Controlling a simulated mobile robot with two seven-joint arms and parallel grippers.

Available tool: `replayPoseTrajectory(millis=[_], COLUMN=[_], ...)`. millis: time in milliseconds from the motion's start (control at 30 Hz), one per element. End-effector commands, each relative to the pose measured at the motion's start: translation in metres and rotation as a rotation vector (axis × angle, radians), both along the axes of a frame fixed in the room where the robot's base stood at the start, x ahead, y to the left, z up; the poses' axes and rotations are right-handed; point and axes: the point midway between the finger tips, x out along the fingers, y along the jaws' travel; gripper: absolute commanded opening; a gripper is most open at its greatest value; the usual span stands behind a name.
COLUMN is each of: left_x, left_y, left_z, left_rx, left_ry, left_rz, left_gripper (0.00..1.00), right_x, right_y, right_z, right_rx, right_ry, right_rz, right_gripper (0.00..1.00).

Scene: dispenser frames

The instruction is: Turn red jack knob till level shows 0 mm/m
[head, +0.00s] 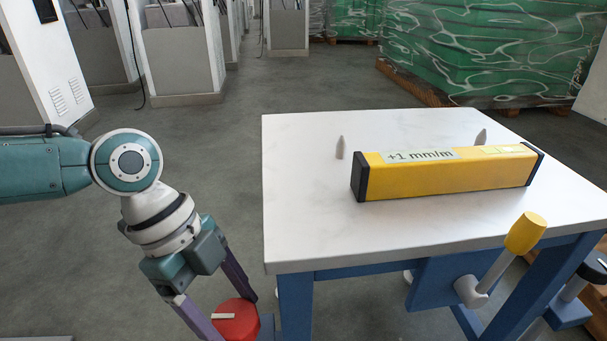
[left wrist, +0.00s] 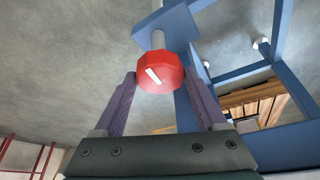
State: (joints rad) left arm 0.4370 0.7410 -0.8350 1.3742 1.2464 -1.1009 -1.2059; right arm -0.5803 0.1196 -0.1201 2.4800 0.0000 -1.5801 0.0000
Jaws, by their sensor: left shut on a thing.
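The red jack knob (head: 237,320) sits low at the left side of the table frame and carries a white pointer mark. In the left wrist view the knob (left wrist: 160,73) shows its white mark slanting from upper left to lower right. My left gripper (head: 222,306) is shut on the knob, with one purple finger on each side. The yellow level (head: 450,176) lies on the white tabletop (head: 310,215), and its display (head: 420,155) reads +1 mm/m. My right gripper does not show in either view.
A yellow-handled lever (head: 525,233) sticks out at the table's front right, and a black knob (head: 592,270) is at the far right edge. Two small grey pegs, one of them at the left (head: 340,148), stand behind the level.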

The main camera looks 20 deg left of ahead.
Motion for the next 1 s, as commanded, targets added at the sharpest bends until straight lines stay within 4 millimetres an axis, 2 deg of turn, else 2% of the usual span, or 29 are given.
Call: replayPoseTrajectory(millis=[33, 400, 700, 1000], left_x=[0.001, 0.003, 0.004, 0.005], left_y=[0.0, 0.0, -0.001, -0.001], left_z=[-0.005, -0.004, -0.003, -0.002], left_rx=[0.002, 0.003, 0.002, 0.003], left_ry=[-0.003, -0.001, -0.002, 0.0], left_rz=[-0.043, -0.395, -0.665, -0.858], left_gripper=[0.18, 0.18, 0.18, 0.18], right_x=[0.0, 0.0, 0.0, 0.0], right_y=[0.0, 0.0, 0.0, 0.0], right_z=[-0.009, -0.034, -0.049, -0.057], right_rx=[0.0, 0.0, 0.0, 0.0], right_ry=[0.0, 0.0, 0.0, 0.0], right_rz=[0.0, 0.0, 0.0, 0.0], right_gripper=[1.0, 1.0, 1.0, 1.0])
